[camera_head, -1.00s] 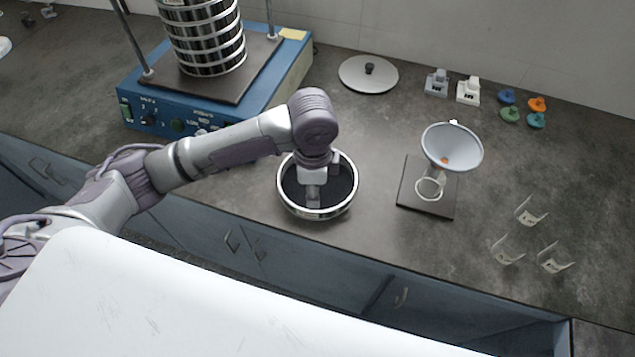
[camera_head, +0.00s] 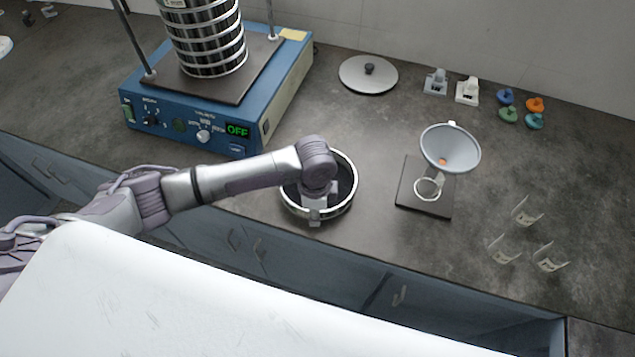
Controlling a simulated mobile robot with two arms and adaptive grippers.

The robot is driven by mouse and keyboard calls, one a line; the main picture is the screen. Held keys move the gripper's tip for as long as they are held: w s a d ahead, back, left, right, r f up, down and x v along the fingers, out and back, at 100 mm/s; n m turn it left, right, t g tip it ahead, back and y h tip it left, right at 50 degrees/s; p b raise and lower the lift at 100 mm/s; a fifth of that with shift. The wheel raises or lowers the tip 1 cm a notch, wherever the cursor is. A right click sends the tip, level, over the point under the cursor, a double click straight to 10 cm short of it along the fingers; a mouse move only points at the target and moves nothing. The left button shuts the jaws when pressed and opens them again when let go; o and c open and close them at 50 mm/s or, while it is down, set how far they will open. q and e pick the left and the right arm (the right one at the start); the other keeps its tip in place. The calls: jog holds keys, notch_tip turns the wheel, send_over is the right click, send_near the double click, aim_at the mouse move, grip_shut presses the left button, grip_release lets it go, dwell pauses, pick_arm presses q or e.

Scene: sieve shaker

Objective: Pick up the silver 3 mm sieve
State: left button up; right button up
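A round silver sieve with a dark inside (camera_head: 345,195) sits on the counter in front of the shaker. I cannot read a mesh size on it. My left gripper (camera_head: 314,213) points down at the sieve's front rim, and one finger shows in front of the outer wall. The wrist hides the other finger and part of the sieve, so I cannot tell whether the fingers are closed on the rim. A stack of silver sieves (camera_head: 208,45) stands on the shaker plate. My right gripper is out of view.
The blue shaker (camera_head: 180,125), its display reading OFF, stands behind my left arm. A silver lid (camera_head: 368,74) lies behind the sieve. A funnel on a stand (camera_head: 450,148) is to its right. Clear brackets (camera_head: 525,212) and small coloured pieces (camera_head: 535,104) are further right.

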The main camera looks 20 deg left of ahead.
pick_arm(q)
grip_shut()
jog(key=shift+r, duration=0.1)
